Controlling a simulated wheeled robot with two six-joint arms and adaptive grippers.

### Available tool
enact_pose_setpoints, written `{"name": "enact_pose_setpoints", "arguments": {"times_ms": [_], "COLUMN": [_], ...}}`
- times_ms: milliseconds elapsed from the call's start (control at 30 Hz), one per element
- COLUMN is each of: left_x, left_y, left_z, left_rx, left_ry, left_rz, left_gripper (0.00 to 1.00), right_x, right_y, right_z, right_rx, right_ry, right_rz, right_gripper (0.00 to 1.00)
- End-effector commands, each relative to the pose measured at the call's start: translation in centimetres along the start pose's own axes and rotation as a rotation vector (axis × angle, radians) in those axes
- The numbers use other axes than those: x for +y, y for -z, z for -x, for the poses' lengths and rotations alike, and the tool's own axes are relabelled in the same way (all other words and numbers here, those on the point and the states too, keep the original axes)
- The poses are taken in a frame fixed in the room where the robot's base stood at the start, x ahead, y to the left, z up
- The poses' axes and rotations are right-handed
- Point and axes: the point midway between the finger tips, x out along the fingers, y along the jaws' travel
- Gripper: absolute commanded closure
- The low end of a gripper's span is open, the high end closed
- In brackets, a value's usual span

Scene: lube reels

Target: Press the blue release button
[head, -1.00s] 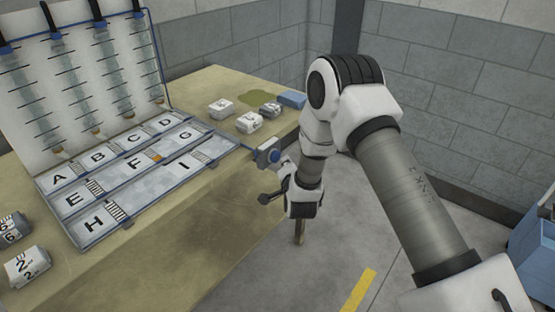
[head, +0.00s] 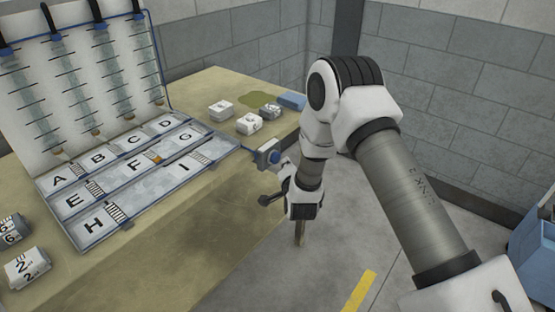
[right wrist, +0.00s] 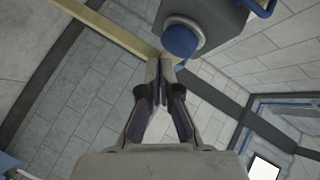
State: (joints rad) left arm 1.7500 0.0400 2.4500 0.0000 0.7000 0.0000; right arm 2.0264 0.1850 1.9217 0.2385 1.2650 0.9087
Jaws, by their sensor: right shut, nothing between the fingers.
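The blue release button (head: 274,156) is a round knob on a small grey box (head: 264,150) at the table's right edge, beside the lettered tray (head: 130,215). In the right wrist view the button (right wrist: 180,41) is just beyond and slightly right of my fingertips. My right gripper (head: 284,169) is at the button's lower right in the head view. Its fingers (right wrist: 161,66) are shut together and empty. They look very close to the button; I cannot tell whether they touch it. My left gripper is not in view.
The table (head: 200,245) bears a tall panel (head: 75,85) with hanging tubes behind the tray. White numbered blocks (head: 28,267) lie at left, and more (head: 248,123) at the back right near a blue block (head: 292,101). A blue bin (head: 533,245) stands far right on open floor.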

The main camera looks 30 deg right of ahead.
Motion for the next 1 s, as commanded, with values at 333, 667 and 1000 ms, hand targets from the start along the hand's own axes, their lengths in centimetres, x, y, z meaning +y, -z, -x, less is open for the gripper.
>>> {"name": "enact_pose_setpoints", "arguments": {"times_ms": [333,667,1000], "left_x": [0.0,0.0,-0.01], "left_y": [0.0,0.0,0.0], "left_z": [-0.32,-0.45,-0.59], "left_rx": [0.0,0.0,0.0], "left_ry": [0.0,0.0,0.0], "left_rz": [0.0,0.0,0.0], "left_gripper": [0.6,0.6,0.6], "right_x": [-0.14,-0.47,-0.58], "right_y": [-0.28,-0.43,-0.55], "right_z": [-0.29,-0.56,-0.76], "right_rx": [-0.001,0.0,0.0], "right_ry": [0.001,0.0,0.0], "right_rz": [0.001,0.0,0.0], "right_gripper": [1.0,1.0,1.0]}}
